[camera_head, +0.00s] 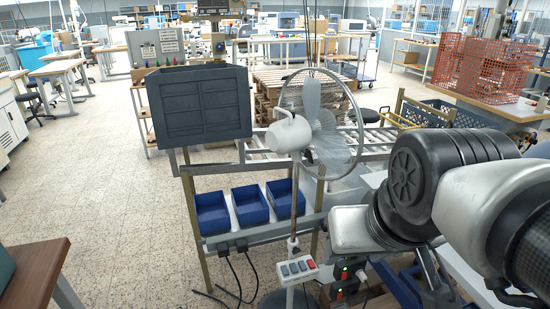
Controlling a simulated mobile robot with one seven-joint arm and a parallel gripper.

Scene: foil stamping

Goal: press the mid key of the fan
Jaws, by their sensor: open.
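The fan (293,134) stands upright in the middle, with a pale body, a round wire guard and a thin pole. Its key box (297,269) is on the pole low in the picture, with three grey-blue keys in a row and a red key (310,263) at the right end. The middle grey-blue key (293,268) shows; any labels are too small to read. My arm comes in from the right. My gripper (436,291) is dark, partly cut off at the bottom edge, right of the key box and apart from it. It is open.
Blue bins (212,213) stand on a rack left of the pole, below a dark grey crate (198,104). Small devices with red and green lights (345,274) lie between key box and arm. A brown table (35,268) is at lower left. The floor (115,215) between is clear.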

